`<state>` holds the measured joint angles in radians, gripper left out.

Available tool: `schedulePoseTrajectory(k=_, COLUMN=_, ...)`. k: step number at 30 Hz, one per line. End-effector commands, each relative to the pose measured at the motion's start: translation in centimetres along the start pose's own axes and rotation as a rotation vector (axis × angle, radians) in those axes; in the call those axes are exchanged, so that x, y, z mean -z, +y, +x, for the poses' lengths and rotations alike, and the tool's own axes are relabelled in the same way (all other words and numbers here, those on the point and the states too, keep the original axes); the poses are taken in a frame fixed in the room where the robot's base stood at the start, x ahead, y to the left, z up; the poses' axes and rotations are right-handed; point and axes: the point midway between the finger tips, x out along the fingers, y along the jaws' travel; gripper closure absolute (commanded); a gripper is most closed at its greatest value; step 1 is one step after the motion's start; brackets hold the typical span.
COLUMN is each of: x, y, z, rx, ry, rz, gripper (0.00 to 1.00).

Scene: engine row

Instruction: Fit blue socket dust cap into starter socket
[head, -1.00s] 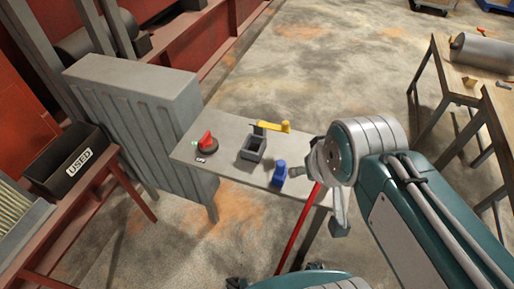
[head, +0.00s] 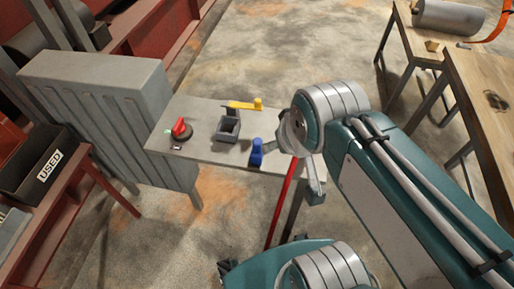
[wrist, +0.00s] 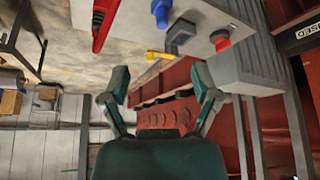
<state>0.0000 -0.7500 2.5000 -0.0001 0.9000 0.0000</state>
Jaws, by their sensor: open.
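The blue cap (head: 256,152) stands on the grey bench near its front edge, just left of my gripper. It also shows at the top of the wrist view (wrist: 161,12). A grey open-topped box-like fitting (head: 229,128), perhaps the starter socket, sits behind and left of the cap, apart from it. It appears dark in the wrist view (wrist: 181,36). A yellow lever-like part (head: 244,104) lies at its back. My gripper (wrist: 162,82) is open and empty, its two fingers spread. In the head view my arm partly hides it.
A red knob (head: 181,128) on a dark base sits at the bench's left. The grey bench (head: 205,155) is otherwise mostly clear. A red bar (head: 281,205) slants down at its front. A ribbed grey cabinet (head: 100,110), a USED bin (head: 45,165) and wooden tables (head: 490,100) surround it.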

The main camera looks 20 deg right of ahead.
Motion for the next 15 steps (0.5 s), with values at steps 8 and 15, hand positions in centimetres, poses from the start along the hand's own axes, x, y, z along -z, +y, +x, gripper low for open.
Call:
schedulePoseTrajectory(k=8, x=0.0, y=0.0, z=0.0, rx=0.000, ry=0.000, rz=0.000, gripper=0.21)
schedulePoseTrajectory(k=15, x=1.1, y=0.0, z=0.8, rx=0.001, ry=-0.047, rz=-0.009, gripper=0.22)
